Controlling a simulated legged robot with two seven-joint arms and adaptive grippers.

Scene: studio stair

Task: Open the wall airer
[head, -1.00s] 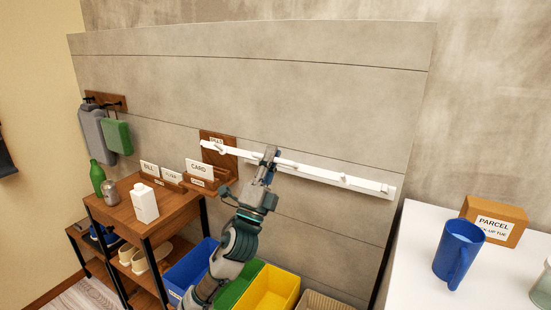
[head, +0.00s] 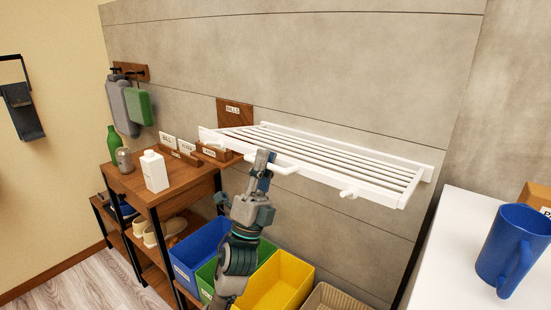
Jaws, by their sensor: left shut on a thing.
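The white wall airer (head: 375,194) is on the grey panelled wall in the head view. Its slatted rack is folded down and sticks out from the wall, roughly level, with several white bars showing. My left gripper (head: 263,168) is at the rack's front edge, left of its middle, shut on the airer's front rail. The fingertips hide a small part of that rail. A white peg shows on the front edge to the right. My right gripper is not in view.
Below are blue (head: 200,250), green and yellow bins (head: 277,285) and a beige basket. A wooden shelf unit (head: 185,188) with a white carton (head: 154,171) stands left. A white table (head: 462,240) with a blue mug (head: 513,248) is at the right.

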